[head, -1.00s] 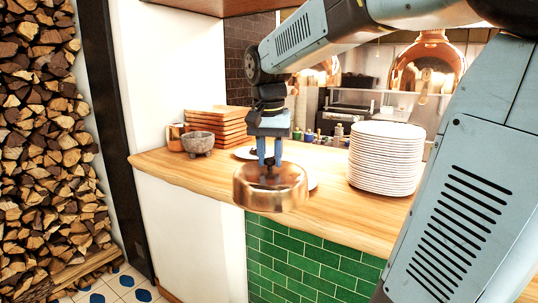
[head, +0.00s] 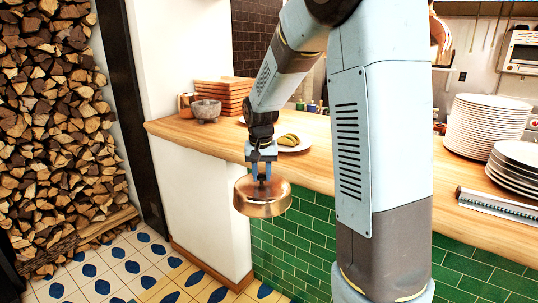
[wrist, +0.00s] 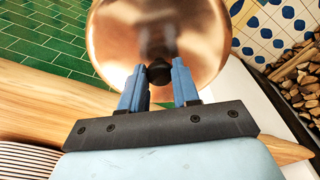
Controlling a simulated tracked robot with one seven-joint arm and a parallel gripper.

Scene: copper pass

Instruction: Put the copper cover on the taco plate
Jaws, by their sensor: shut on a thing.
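The copper cover (head: 262,198) is a round, shallow dome with a dark knob on top. My gripper (head: 262,172) is shut on the knob, and the cover hangs below it in front of the counter's front edge, over the green tile side. In the wrist view the cover (wrist: 160,35) fills the top middle, with my gripper's blue fingers (wrist: 159,78) either side of the dark knob. The taco plate (head: 298,143) is a white plate with tacos (head: 288,140) on the counter, behind and right of the cover. My arm hides part of that area.
The wooden counter (head: 330,172) holds a stone bowl (head: 206,110), stacked wooden boards (head: 225,92), a tall plate stack (head: 484,125), a lower plate stack (head: 515,165) and a ticket rail (head: 500,205). Firewood (head: 55,130) stands at left. The patterned floor (head: 130,265) is clear.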

